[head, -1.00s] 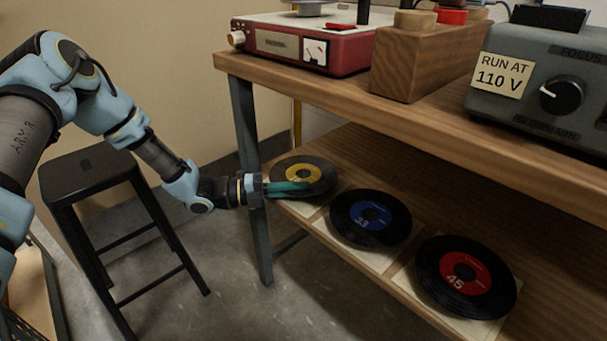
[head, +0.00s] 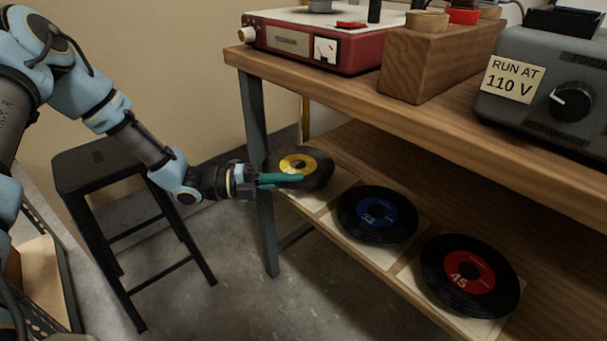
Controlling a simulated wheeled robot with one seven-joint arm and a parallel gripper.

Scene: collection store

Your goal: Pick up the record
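A black record with a yellow label (head: 317,177) is at the far left end of the lower shelf, tilted and raised a little off its pale sleeve (head: 342,184). My gripper (head: 296,179) reaches in from the left, its teal fingers closed on this record's near edge. A record with a blue label marked 33 (head: 350,228) lies flat in the middle. A record with a red label marked 45 (head: 500,292) lies flat at the near right. The fingers hide part of the yellow-label record's edge.
The shelf post (head: 267,230) stands close beside my gripper. The upper tabletop (head: 350,98) overhangs the shelf and carries a red device (head: 370,55), a wooden block (head: 425,65) and a grey device (head: 530,110). A black stool (head: 95,170) stands left, under my arm.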

